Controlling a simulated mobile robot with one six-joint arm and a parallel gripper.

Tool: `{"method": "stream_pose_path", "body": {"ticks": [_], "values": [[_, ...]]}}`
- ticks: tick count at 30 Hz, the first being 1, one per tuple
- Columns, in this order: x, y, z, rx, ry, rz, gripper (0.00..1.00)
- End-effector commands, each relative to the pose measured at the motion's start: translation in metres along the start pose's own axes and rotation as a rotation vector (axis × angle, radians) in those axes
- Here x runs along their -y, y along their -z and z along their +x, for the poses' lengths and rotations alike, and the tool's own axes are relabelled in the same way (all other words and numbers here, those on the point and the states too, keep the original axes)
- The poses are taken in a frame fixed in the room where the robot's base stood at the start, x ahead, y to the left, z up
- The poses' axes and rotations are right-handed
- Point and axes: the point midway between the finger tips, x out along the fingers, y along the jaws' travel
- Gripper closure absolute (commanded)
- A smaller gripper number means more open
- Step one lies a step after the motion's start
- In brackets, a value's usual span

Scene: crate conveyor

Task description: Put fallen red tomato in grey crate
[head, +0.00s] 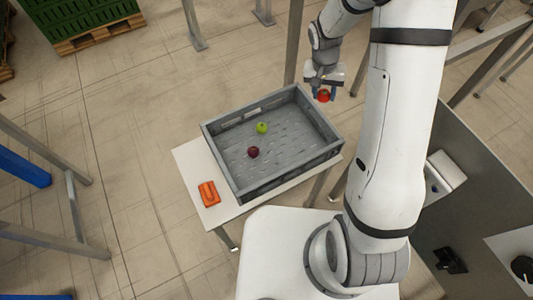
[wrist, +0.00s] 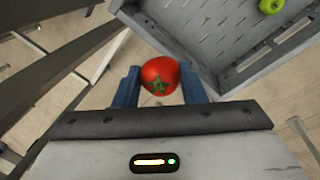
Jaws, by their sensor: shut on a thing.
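The red tomato (wrist: 160,80) with a green star-shaped top is held between the blue fingers of my gripper (wrist: 160,90) in the wrist view. In the head view the tomato (head: 323,96) hangs under my gripper (head: 332,93), close to the far right corner of the grey crate. The grey crate (head: 222,157) stands on a small white table and is open at the top. Inside it are a green round fruit (head: 262,128) and a dark red round fruit (head: 253,152). In the wrist view the crate (wrist: 188,50) is at the upper right, beside the tomato.
An orange object (head: 208,194) lies on the white table (head: 188,160) left of the crate. Metal frames stand at the left and upper right. Green crates on a wooden pallet (head: 100,36) are at the far upper left. Open floor lies between.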

Motion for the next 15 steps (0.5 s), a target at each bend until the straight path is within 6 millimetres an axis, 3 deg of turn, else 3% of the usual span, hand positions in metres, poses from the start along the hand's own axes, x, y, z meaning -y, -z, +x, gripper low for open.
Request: {"method": "stream_pose_path", "body": {"ticks": [1,15], "values": [[0.011,-0.002,0.022,0.0,0.001,0.021,0.85],[0.081,-0.029,0.076,0.041,0.006,0.247,0.85]]}}
